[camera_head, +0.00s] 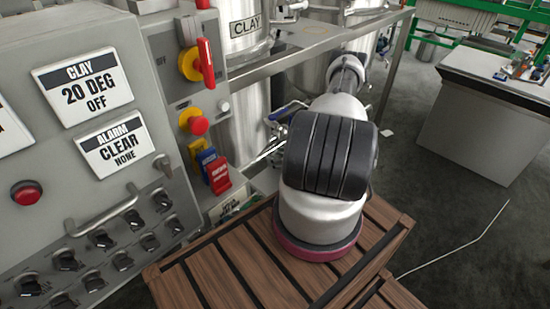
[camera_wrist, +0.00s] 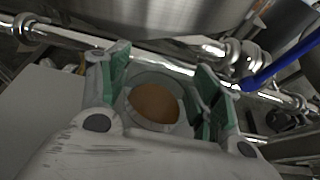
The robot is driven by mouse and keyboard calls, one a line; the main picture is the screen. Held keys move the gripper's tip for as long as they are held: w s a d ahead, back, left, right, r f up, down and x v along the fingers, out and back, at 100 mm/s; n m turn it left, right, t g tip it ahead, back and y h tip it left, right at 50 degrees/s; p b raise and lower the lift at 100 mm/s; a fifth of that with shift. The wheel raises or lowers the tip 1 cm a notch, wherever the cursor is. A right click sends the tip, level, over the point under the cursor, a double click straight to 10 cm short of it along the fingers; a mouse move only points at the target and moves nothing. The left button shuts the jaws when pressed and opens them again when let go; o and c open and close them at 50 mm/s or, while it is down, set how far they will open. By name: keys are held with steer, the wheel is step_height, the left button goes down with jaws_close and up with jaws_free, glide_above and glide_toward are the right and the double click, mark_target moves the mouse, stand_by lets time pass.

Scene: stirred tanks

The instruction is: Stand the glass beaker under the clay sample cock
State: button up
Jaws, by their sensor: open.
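In the wrist view my gripper (camera_wrist: 160,64) is open, its two green-padded fingers spread apart. Between them is a round, pale-rimmed vessel with a brown middle (camera_wrist: 154,104), seen from above; it looks like the glass beaker. I cannot tell whether the fingers touch it or what it stands on. A blue lever (camera_wrist: 275,65) on the steel pipework is at the upper right and may belong to a cock. In the head view the tank labelled CLAY (camera_head: 245,45) stands behind my arm, which hides the gripper and beaker.
A control panel (camera_head: 80,190) with knobs, a bar handle and switches fills the left of the head view. A steel frame rail (camera_head: 265,68) runs before the tanks. In the wrist view a horizontal pipe (camera_wrist: 100,42) crosses beyond the fingers.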

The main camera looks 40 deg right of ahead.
steer(key=v, duration=1)
steer(key=shift+s+r, duration=0.1)
steer(key=shift+s, duration=0.2)
